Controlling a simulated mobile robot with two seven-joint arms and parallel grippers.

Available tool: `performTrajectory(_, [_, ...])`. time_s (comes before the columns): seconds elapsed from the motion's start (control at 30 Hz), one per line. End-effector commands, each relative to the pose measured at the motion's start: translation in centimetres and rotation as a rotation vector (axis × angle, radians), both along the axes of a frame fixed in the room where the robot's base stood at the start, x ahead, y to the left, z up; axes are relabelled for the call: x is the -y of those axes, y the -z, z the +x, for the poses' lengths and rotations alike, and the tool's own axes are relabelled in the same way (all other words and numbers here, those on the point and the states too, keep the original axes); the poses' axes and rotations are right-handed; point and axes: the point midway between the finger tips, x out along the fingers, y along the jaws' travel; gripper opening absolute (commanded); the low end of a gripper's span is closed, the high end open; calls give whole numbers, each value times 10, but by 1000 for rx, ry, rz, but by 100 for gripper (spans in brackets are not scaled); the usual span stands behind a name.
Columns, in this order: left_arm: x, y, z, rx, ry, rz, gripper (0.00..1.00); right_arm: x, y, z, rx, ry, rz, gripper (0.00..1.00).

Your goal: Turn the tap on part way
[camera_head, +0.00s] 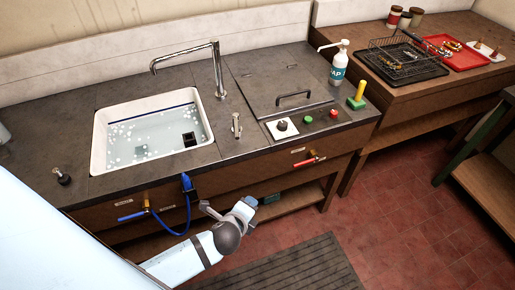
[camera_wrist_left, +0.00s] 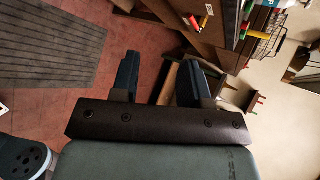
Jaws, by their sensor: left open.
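A chrome spout (camera_head: 218,70) arches over the white sink (camera_head: 99,150), which holds water with bubbles. A small chrome lever (camera_head: 236,125) stands on the counter right of the sink. Below the counter edge, a brass valve with a blue handle (camera_head: 131,216) is at the left and one with a red handle (camera_head: 308,162) at the right. The red handle also shows at the top of the left wrist view (camera_wrist_left: 208,12). My left gripper (camera_head: 228,204) is open and empty in front of the cabinet, between the two valves and apart from both. Its spread fingers show in the wrist view (camera_wrist_left: 160,72).
A blue hose (camera_head: 187,212) hangs from the cabinet front. The counter holds a soap bottle (camera_head: 340,62), a lidded panel with a handle (camera_head: 294,97), a knob plate and red and green buttons. A slatted mat (camera_head: 290,266) lies on the red tiled floor.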

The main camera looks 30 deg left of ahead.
Motion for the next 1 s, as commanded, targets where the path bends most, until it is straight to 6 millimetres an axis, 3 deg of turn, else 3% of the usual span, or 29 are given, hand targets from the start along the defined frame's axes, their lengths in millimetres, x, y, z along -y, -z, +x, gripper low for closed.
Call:
performTrajectory(0.03, [-10,4,18,18,70,232,41,0,19,2,3,-7,-3,48])
performTrajectory(0.2, [-40,-27,54,1,185,972,41,-4,39,10,17,-16,1,48])
performTrajectory(0.3, [-51,-48,65,-35,181,1282,41,-7,46,10,17,-21,3,48])
performTrajectory(0.4, [-57,-63,69,-73,158,1474,41,-9,51,8,13,-26,4,48])
performTrajectory(0.67, [-68,-75,81,-104,139,1588,41,-10,48,5,14,-30,5,48])
performTrajectory(1.0, [-108,-76,138,-104,140,1585,41,-7,44,5,14,-26,0,48])
